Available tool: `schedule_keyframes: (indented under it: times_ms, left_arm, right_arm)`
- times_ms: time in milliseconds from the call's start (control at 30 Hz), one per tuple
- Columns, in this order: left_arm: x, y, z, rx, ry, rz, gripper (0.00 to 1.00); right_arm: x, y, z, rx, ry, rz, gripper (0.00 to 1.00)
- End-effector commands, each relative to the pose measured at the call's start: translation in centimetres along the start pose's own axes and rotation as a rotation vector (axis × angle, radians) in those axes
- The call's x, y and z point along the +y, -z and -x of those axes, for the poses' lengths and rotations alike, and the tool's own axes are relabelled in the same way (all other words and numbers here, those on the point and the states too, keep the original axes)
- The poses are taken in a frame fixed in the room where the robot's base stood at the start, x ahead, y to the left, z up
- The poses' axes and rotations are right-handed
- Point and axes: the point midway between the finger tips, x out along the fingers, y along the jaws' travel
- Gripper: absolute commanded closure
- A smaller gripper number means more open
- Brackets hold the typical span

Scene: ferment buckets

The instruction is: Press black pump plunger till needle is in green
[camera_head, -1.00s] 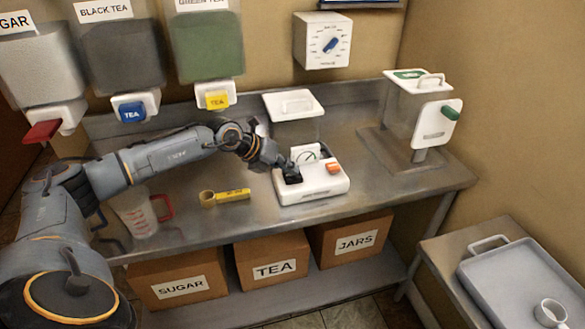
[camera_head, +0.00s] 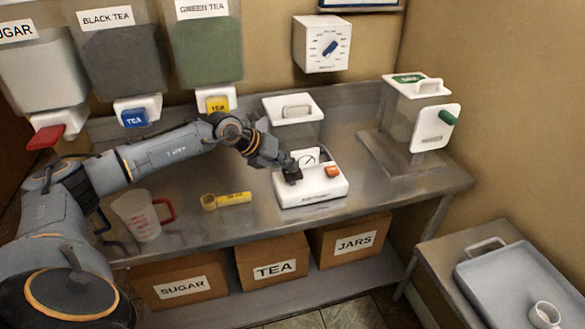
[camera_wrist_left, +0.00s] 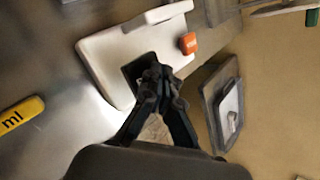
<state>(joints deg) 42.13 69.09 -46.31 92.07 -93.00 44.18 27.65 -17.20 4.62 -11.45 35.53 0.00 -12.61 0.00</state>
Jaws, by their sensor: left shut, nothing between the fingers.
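The white pump unit (camera_head: 318,186) sits on the steel counter, with a round dial gauge (camera_head: 306,159) at its back and an orange button (camera_head: 332,171) on its right side. The needle is too small to read against any green zone. My left gripper (camera_head: 292,174) is shut and empty, pointing down over the left part of the pump, where the black plunger is. In the left wrist view the fingertips (camera_wrist_left: 158,76) meet over the black plunger (camera_wrist_left: 137,68) and mostly cover it. I cannot tell whether they touch or how far it is pressed. My right gripper is not in view.
A clear dispenser with a green handle (camera_head: 435,126) stands at the right. Counter right of the pump is clear.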

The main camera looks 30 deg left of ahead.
Motion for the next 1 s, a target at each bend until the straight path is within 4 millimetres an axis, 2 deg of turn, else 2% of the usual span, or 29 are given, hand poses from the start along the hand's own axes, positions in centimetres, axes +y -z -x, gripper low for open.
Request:
schedule_keyframes:
  times_ms: [100,533,1000]
  left_arm:
    - [-0.4,-0.5,0.6,-0.002,0.0,-0.001,1.0]
    - [-0.6,-0.8,0.9,-0.005,0.002,-0.001,1.0]
    - [-2.9,-3.0,4.0,-0.005,0.002,-0.002,1.0]
  right_arm:
    - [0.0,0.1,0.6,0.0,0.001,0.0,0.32]
    - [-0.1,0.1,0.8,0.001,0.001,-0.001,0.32]
    - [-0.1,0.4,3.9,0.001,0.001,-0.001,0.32]
